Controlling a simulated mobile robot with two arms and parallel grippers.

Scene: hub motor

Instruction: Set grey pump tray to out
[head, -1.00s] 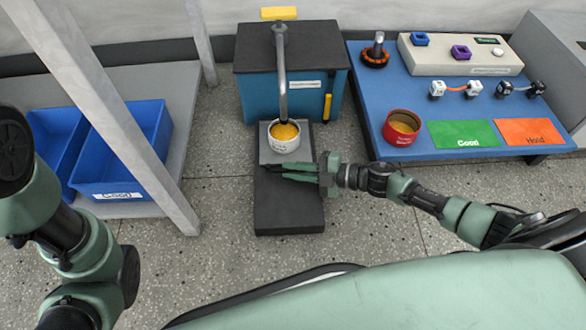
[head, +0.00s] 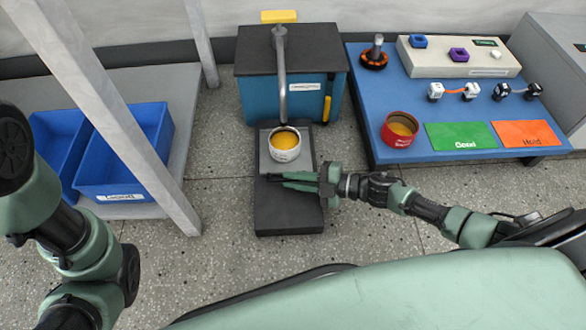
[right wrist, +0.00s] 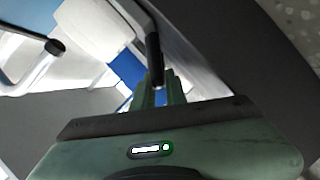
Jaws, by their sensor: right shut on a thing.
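The grey pump tray (head: 265,160) is a flat plate on a dark base (head: 288,218) in front of the blue pump box (head: 250,98). A white can (head: 286,154) with yellow contents stands upright on it, just in front of the curved metal spout (head: 282,85). My right gripper (head: 270,179) lies across the front edge of the tray. In the right wrist view its fingers (right wrist: 160,90) are shut on a dark bar (right wrist: 153,62), which seems to be the tray's handle; the contact is partly hidden. The white can also shows there (right wrist: 95,28). My left gripper is out of view.
A blue table (head: 390,85) at right holds a red can (head: 399,129), a green mat (head: 458,143), an orange mat (head: 528,141) and small parts. A shelf at left holds blue bins (head: 125,150) behind a grey post (head: 140,130). The floor around the base is clear.

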